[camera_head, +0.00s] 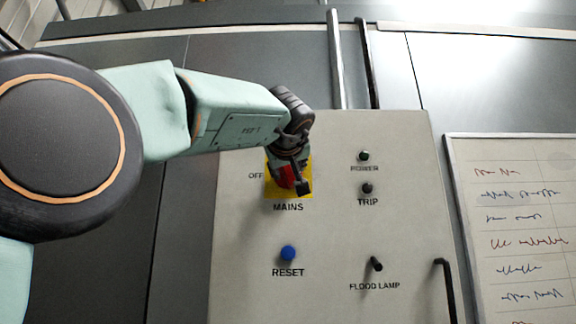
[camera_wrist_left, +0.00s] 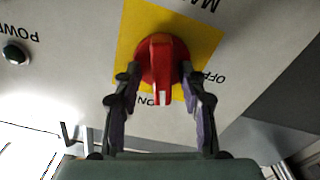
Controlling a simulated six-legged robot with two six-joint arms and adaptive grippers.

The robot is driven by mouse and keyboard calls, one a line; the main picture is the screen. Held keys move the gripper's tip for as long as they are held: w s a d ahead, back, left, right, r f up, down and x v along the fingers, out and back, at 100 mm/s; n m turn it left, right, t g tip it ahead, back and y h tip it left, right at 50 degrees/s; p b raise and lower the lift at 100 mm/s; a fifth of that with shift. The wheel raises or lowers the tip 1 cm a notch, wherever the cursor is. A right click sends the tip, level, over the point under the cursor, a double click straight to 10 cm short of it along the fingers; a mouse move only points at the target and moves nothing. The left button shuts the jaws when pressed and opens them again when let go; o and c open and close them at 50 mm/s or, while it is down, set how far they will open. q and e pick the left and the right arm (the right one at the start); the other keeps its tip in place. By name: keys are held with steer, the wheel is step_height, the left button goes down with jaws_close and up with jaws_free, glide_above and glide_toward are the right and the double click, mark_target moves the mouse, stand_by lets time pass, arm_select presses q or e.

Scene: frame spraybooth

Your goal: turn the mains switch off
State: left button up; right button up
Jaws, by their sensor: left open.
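The mains switch is a red rotary knob on a yellow plate, and it shows in the left wrist view (camera_wrist_left: 160,62) and partly in the head view (camera_head: 287,176). In the wrist view its handle points toward the ON mark, with the OFF mark to one side. My left gripper (camera_wrist_left: 160,88) is open, with one finger on each side of the red handle. I cannot tell whether the fingers touch it. In the head view my left gripper (camera_head: 296,178) covers much of the knob. My right gripper is in neither view.
The grey panel (camera_head: 330,230) also carries a blue reset button (camera_head: 288,253), a trip knob (camera_head: 367,188), a power lamp (camera_head: 364,156) and a flood lamp switch (camera_head: 376,264). A black handle (camera_head: 447,290) stands at its right edge. A whiteboard (camera_head: 520,215) hangs further right.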

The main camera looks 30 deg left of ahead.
arm_select(q)
steer(key=shift+s+d+r, duration=0.1)
steer(key=shift+d, duration=0.05)
steer(key=shift+c, duration=1.1)
steer(key=shift+s+a, duration=0.2)
steer(key=shift+s, duration=0.05)
steer(key=c, duration=0.3)
steer(key=shift+c, duration=0.7)
steer(key=shift+w+d, duration=0.1)
jaws_close()
